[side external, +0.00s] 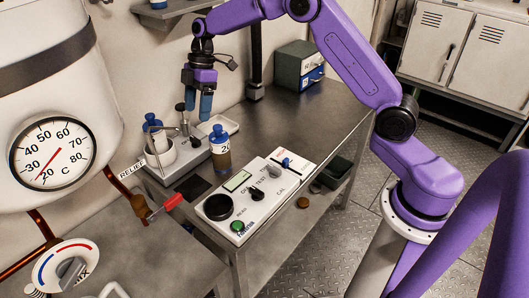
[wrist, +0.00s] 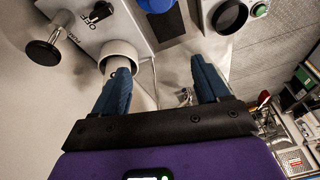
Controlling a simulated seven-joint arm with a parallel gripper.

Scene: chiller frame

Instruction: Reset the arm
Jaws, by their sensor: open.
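My gripper (side external: 198,105) is at the end of my purple arm, pointing down above the back left part of the steel bench (side external: 270,125). Its two blue fingers are spread apart with nothing held between them. They also show in the wrist view (wrist: 160,85).
A white control box (side external: 258,192) with knobs stands on the front of the bench. Another blue-capped bottle (side external: 153,132) stands in a cup at the left. A red-handled relief valve (side external: 173,201) and gauge tank (side external: 50,85) are at the left. A grey-green box (side external: 298,65) stands at the back.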

